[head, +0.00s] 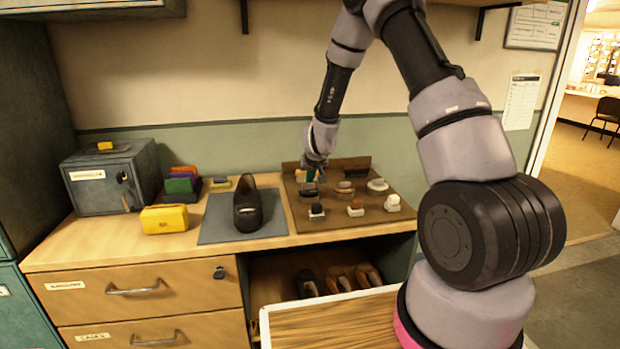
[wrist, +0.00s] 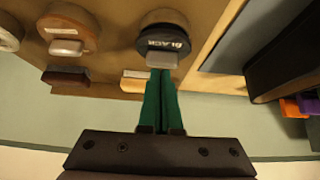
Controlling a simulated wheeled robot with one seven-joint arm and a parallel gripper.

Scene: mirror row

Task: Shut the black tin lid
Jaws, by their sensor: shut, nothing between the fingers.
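The black tin (wrist: 152,34) lies on the brown board, its round dark lid marked "BLACK" facing up, with a small grey tab (wrist: 162,60) at its edge. Its tan rim shows on one side; I cannot tell whether the lid sits fully flat. In the head view the black tin (head: 308,190) is the left one in the row of tins. My gripper (wrist: 161,72) is shut and empty, its green fingertips right at the tab; whether they touch it is unclear. It also shows in the head view (head: 319,180), just behind the tin.
A tin with a brown lid (wrist: 66,27) lies beside it, and brushes (head: 355,208) stand in front. A black shoe (head: 247,210) on a grey mat (head: 215,224) is to the left.

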